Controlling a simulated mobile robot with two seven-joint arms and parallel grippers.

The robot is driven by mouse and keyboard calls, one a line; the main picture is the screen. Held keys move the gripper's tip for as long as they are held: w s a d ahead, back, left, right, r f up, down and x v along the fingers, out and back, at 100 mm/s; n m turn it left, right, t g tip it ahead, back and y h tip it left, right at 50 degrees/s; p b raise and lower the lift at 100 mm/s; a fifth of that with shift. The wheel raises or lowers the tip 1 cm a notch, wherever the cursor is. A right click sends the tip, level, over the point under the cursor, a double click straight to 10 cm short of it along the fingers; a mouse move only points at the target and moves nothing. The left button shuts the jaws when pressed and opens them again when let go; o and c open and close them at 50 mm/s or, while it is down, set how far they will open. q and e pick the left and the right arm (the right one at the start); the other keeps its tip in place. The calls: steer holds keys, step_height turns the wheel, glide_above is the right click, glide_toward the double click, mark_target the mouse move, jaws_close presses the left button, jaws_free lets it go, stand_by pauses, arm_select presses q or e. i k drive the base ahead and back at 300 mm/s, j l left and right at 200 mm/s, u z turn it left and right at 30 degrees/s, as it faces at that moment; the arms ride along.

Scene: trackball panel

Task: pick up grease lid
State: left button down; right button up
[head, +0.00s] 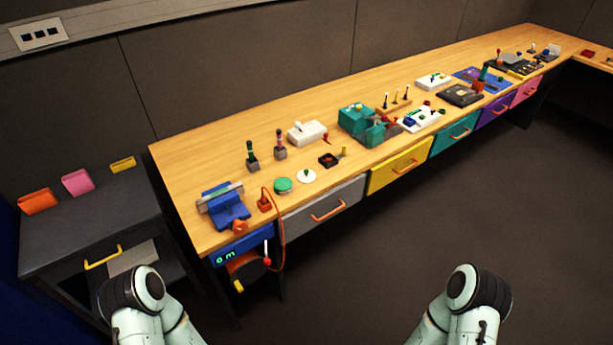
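A long wooden workbench (190,160) runs from the left front to the far right. Near its front left edge sits a low round green tin (283,186). Just right of it lies a white disc (306,177) with a small green knob on top. The disc looks like the grease lid and the tin like its container, but they are too small to be certain. Both of my arms show only as pale links at the bottom edge. Neither gripper is in view, and the arms are well apart from the bench top.
Two dark-based handles (251,155) stand behind. A grey drawer (322,211) is below.

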mark_target(305, 175)
steer(key=u, duration=0.55)
steer(key=i+l+u, duration=0.1)
steer(key=l+u, duration=0.15)
steer(key=u, duration=0.15)
steer(key=l+u, duration=0.25)
steer(key=u, duration=0.15)
steer(key=l+u, duration=0.6)
steer(key=l, duration=0.3)
steer(key=l+u, duration=0.2)
steer(key=l, duration=0.25)
steer(key=k, duration=0.05)
